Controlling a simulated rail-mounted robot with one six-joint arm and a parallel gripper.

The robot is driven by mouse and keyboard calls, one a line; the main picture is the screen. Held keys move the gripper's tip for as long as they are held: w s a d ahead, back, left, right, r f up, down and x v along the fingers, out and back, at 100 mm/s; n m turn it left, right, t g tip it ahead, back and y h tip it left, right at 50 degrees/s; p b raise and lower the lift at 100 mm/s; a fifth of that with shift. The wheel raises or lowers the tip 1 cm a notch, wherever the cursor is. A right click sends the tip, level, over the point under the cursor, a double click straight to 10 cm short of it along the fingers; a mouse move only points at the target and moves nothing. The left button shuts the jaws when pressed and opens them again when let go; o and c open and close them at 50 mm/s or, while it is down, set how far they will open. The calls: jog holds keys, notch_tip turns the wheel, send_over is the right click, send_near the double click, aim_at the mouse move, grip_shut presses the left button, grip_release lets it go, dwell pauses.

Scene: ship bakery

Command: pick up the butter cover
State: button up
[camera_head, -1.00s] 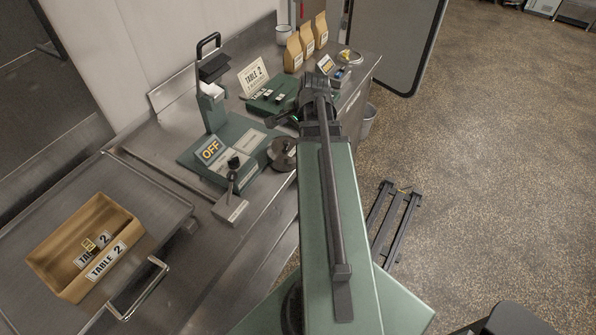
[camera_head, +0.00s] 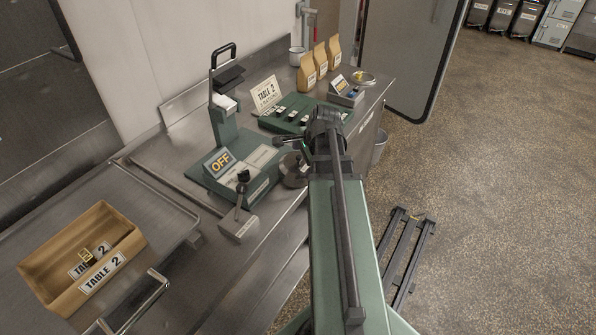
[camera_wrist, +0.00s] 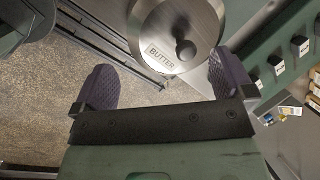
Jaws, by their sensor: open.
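The butter cover (camera_wrist: 155,35) is a round steel lid with a dark knob and the label BUTTER, in the wrist view at the top middle. My gripper (camera_wrist: 160,85) is open, its two purple padded fingers apart, with the lid just beyond and partly between the fingertips. Nothing is held. In the head view the round steel lid (camera_head: 291,172) shows on the counter beside the green press, partly hidden by my arm. The fingers are hard to make out there.
A green press with an OFF sign (camera_head: 222,162) stands left of the lid. A wooden box (camera_head: 130,243) sits at lower left.

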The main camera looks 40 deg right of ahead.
aim_at(301, 168)
jog(key=b+x, duration=0.2)
jog(key=x, duration=0.2)
jog(key=shift+s, duration=0.1)
jog(key=shift+r, duration=0.2)
jog(key=c, duration=0.8)
jog(key=shift+r, duration=0.1)
jog(key=shift+c, duration=0.2)
